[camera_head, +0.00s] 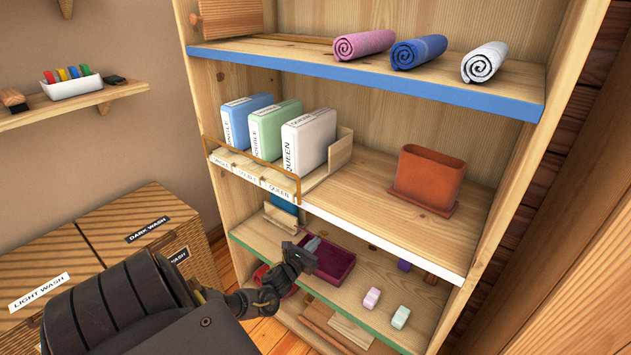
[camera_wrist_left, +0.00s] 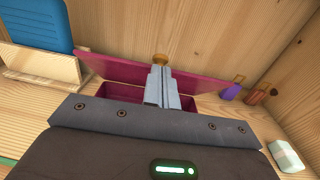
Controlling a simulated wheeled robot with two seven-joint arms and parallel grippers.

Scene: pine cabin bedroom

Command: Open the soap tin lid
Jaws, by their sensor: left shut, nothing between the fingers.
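The soap tin (camera_head: 333,265) is a dark magenta box on the lower, green-edged shelf. It also shows in the left wrist view (camera_wrist_left: 118,91). Its lid (camera_wrist_left: 110,67) appears raised and tilted at the back, with the dark inside of the box showing below it. A gold knob (camera_wrist_left: 160,59) shows just beyond my fingertips. My left gripper (camera_head: 311,244) is shut and empty, its grey fingers (camera_wrist_left: 163,85) reaching over the tin in front of the lid. Whether the fingers touch the lid I cannot tell. My right gripper is not in view.
Pink (camera_head: 371,298) and mint (camera_head: 400,316) soap bars lie right of the tin, with a purple piece (camera_head: 404,265) farther back. A blue item (camera_wrist_left: 40,22) in a wooden holder stands left of it. The white-edged shelf (camera_head: 410,240) is close above.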

